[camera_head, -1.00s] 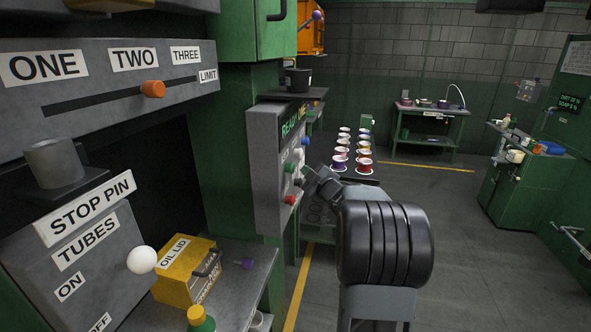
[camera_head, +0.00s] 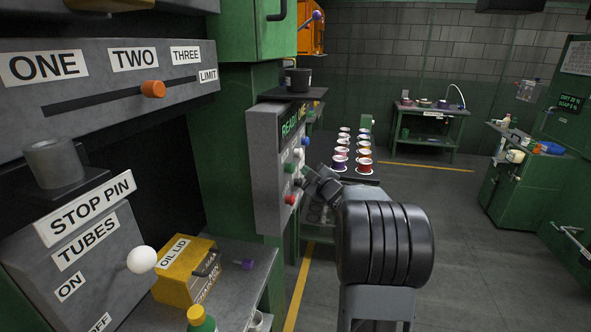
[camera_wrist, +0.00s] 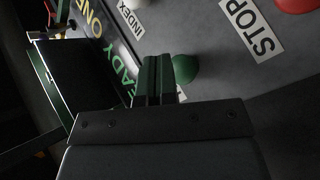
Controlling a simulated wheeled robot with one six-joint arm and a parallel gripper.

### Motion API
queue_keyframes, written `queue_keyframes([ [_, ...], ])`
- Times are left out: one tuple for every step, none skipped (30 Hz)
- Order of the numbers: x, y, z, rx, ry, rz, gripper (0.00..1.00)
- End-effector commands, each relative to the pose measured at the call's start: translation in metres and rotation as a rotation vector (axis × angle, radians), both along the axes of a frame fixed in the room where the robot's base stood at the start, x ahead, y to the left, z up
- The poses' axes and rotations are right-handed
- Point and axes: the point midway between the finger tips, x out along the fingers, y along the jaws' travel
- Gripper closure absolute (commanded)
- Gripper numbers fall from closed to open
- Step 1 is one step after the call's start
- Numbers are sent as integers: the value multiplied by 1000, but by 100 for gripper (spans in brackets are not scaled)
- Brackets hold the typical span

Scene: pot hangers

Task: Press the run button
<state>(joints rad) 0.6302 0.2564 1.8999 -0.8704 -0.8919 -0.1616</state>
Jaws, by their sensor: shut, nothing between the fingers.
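The grey control panel (camera_head: 266,150) stands upright at the middle of the head view, with a lit display reading READY ONE. A green button (camera_head: 289,168) sits on its face, above a red button (camera_head: 290,200). In the wrist view the green button (camera_wrist: 185,70) shows just right of the fingertips, and its label is mostly hidden behind my gripper (camera_wrist: 154,80). The fingers are shut and empty. In the head view my gripper (camera_head: 303,182) is close in front of the panel, between the green and red buttons in the picture. I cannot tell whether it touches anything.
The red button (camera_wrist: 296,4) has a STOP label (camera_wrist: 250,28); an INDEX label (camera_wrist: 130,19) is near a white button. A rack of colored cups (camera_head: 352,150) stands behind my arm. A yellow oil-lid box (camera_head: 187,272) is lower left. Floor at right is open.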

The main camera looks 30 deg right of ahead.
Motion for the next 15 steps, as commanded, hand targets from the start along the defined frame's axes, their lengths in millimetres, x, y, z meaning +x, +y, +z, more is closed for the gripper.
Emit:
queue_keyframes([
  [0, 0, 0, 0, 0, 0, 100],
  [0, 0, 0, 0, 0, 0, 100],
  [0, 0, 0, 0, 0, 0, 100],
  [0, 0, 0, 0, 0, 0, 100],
  [0, 0, 0, 0, 0, 0, 100],
  [0, 0, 0, 0, 0, 0, 100],
  [1, 1, 0, 0, -1, 1, 100],
  [1, 1, 0, 0, -1, 1, 100],
  [2, 2, -1, 0, -1, 1, 100],
  [2, 3, -1, 0, -1, 1, 100],
  [3, 3, -1, 0, -1, 2, 100],
  [4, 4, -1, 0, -1, 2, 100],
  [5, 5, -1, 0, -1, 1, 100],
  [5, 6, -1, 0, -1, 1, 100],
  [6, 6, -1, 0, 0, 0, 100],
])
